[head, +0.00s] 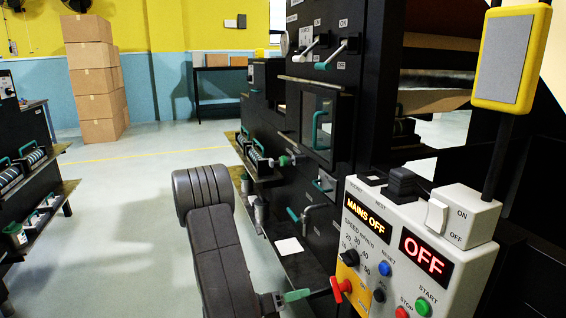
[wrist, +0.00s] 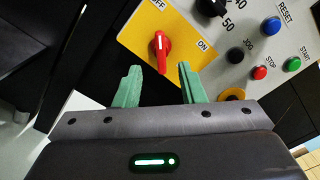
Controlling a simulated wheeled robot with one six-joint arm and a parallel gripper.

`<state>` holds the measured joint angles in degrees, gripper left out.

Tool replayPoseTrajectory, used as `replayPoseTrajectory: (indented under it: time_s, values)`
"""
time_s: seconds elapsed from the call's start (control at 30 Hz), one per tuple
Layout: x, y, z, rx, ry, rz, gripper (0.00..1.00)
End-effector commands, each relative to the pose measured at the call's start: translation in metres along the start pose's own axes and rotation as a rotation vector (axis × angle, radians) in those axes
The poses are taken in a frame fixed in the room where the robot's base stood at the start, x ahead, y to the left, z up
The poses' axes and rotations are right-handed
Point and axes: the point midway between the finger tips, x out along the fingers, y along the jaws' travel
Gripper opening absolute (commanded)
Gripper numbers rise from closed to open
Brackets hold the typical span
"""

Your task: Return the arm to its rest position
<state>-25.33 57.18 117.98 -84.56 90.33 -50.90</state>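My gripper shows in the wrist view (wrist: 160,80) with its two green fingers apart and nothing held between them. A red rotary switch (wrist: 162,52) on a yellow plate (wrist: 188,28) lies just past the fingertips, in line with the gap, its handle roughly upright in that view. I cannot tell whether the fingers touch it. In the head view, my gripper (head: 297,295) is at the lower middle, at the left side of the control box, with the red switch (head: 341,290) to its right. My dark arm reaches down to it.
The control box (head: 465,285) has lit "MAINS OFF" (head: 367,219) and "OFF" (head: 424,255) displays, a dial and buttons. The black machine (head: 345,130) stands close on the right, with handles sticking out. Boxes (head: 95,80) are stacked far left. The floor (head: 130,210) left of the arm is open.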

Motion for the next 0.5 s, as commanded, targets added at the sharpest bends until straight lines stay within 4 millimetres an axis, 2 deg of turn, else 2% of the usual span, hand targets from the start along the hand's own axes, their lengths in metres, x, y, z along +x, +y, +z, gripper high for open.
replayPoseTrajectory:
  time_s: [0.2, 0.5]
  values:
    - [-0.026, 0.0, 0.0, 0.0, -0.002, 0.003, 0.36]
    - [0.015, 0.0, -0.001, 0.001, 0.004, -0.003, 0.36]
